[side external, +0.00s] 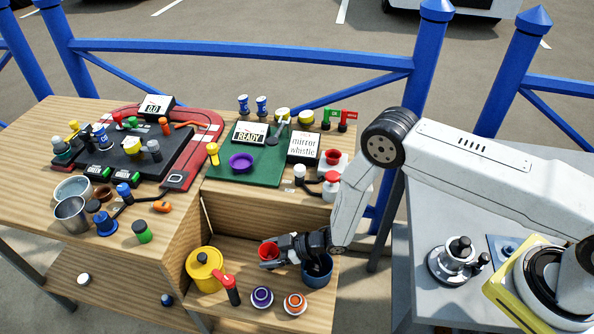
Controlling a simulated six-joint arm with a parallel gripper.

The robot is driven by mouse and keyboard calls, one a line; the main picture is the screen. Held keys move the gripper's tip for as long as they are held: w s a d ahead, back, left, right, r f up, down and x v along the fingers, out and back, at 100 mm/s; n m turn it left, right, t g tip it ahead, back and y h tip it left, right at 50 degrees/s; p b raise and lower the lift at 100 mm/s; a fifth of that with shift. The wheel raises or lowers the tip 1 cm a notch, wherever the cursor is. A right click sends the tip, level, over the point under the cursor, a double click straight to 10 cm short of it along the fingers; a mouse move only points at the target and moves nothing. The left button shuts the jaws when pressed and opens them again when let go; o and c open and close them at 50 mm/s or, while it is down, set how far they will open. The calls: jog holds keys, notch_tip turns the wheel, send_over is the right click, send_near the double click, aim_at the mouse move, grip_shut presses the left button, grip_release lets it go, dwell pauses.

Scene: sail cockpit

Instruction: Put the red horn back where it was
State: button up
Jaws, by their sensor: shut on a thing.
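A red, round, bell-shaped piece that I take to be the red horn (267,248) is at the tips of my gripper (275,252). My gripper is shut on it, reaching in from the right over the lower wooden shelf (262,313). The fingers hide part of the piece, and I cannot tell whether it touches the shelf. Another red cup-like piece (333,156) is on the upper table at the right, just behind a white can with a red top (331,185).
The upper table (182,208) above is crowded with small items.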

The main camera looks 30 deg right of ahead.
jog(key=o, duration=1.3)
jog(key=shift+o, duration=0.2)
jog(key=shift+r, duration=0.65)
jog(key=v, duration=0.2)
jog(key=shift+s+d, duration=0.2)
jog(key=shift+d, duration=0.15)
notch_tip(320, 180, up, 7)
jog(key=shift+r, duration=0.1)
